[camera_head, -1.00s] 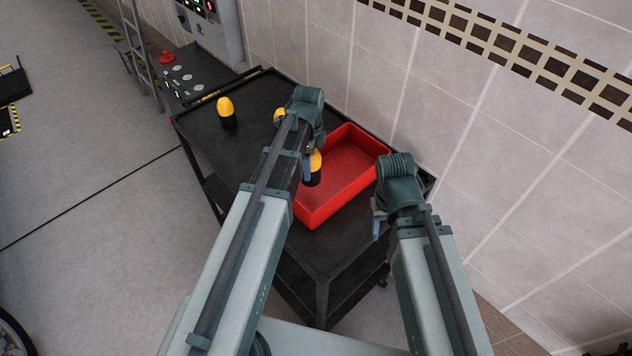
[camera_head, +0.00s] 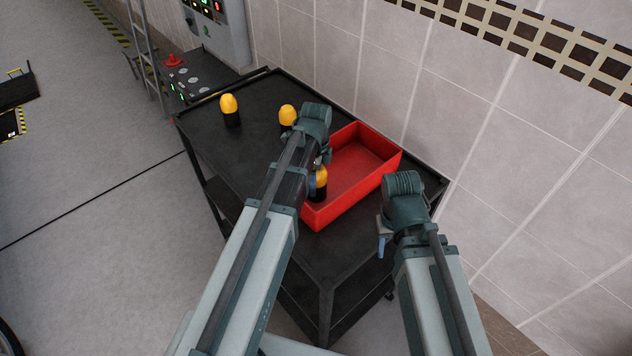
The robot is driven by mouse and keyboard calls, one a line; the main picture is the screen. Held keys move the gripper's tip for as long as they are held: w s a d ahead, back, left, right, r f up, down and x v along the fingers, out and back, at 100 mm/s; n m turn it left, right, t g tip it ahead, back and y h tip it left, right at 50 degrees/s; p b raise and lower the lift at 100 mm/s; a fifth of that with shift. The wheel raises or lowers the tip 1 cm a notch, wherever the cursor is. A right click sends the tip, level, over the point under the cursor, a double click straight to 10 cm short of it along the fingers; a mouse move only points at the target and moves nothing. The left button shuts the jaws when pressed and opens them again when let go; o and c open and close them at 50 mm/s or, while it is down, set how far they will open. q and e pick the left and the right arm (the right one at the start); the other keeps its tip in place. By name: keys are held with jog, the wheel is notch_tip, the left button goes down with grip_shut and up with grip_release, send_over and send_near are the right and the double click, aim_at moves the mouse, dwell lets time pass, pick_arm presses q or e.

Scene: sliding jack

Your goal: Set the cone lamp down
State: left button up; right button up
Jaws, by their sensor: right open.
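A cone lamp (camera_head: 319,184) with a yellow top and black body is upright at the left side of the red tray (camera_head: 350,201), overlapping its left wall in the picture. My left gripper (camera_head: 316,172) is at this lamp, shut on it, with the fingers mostly hidden by my arm. I cannot tell whether the lamp's base touches anything. Two like lamps stand on the black cart: one at the far left (camera_head: 230,110), one behind my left wrist (camera_head: 287,117), partly hidden. My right gripper (camera_head: 383,236) is open and empty, right of the tray's near end.
The black cart top (camera_head: 255,135) is clear between the two standing lamps and in front of the tray. The tray's visible floor is empty. A tiled wall (camera_head: 480,130) runs close behind the cart. A control box (camera_head: 218,30) is at the back left.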

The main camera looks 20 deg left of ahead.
pick_arm(q)
jog(key=shift+f, duration=0.15)
jog(key=o, duration=1.3)
jog(key=shift+o, duration=0.2)
jog(key=shift+r, duration=0.25)
notch_tip(320, 180, up, 8)
jog(key=p, duration=0.7)
jog(key=shift+f+p, duration=0.2)
jog(key=shift+p, duration=0.1)
